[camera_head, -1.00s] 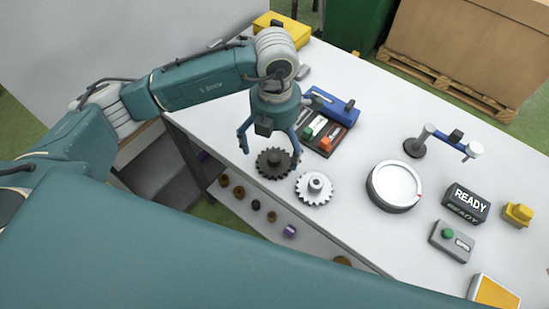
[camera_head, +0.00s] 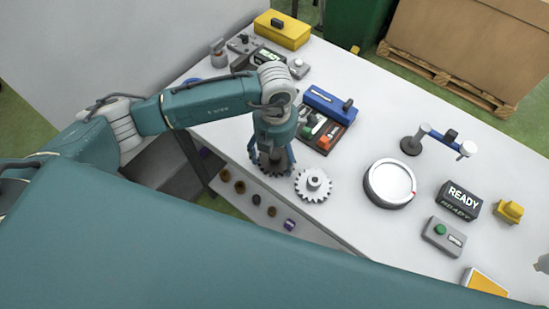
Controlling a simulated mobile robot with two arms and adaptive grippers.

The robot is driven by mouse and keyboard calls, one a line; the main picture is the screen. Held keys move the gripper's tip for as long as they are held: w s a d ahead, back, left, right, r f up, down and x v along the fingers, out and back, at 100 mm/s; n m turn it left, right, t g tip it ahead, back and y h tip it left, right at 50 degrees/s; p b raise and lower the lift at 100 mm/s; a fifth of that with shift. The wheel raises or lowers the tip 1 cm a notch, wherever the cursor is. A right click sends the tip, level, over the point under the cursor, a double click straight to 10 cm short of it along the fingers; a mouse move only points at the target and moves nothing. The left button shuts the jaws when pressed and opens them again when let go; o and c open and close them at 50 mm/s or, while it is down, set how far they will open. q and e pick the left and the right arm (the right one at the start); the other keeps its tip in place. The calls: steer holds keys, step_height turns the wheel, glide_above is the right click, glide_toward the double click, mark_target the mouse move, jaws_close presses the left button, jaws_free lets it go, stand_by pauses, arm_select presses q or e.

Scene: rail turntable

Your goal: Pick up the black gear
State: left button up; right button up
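The black gear (camera_head: 271,168) lies on the white table near its front edge, left of the light grey gear. My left gripper (camera_head: 271,160) points down right over it, with its teal fingers at the gear's two sides. The gripper body hides much of the gear, so I cannot tell whether the fingers touch it. My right gripper is not clearly in view.
The grey gear (camera_head: 313,185) is close on the right. A dark tray (camera_head: 324,135) with coloured pieces and a blue block (camera_head: 330,103) stand just behind. A round white turntable (camera_head: 389,184) and a READY sign (camera_head: 459,200) are further right. A grey part (camera_head: 542,264) shows at the right edge.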

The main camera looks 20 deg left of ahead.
arm_select(q)
steer(key=shift+w, duration=0.1)
steer(key=c, duration=0.5)
steer(key=shift+r, duration=0.15)
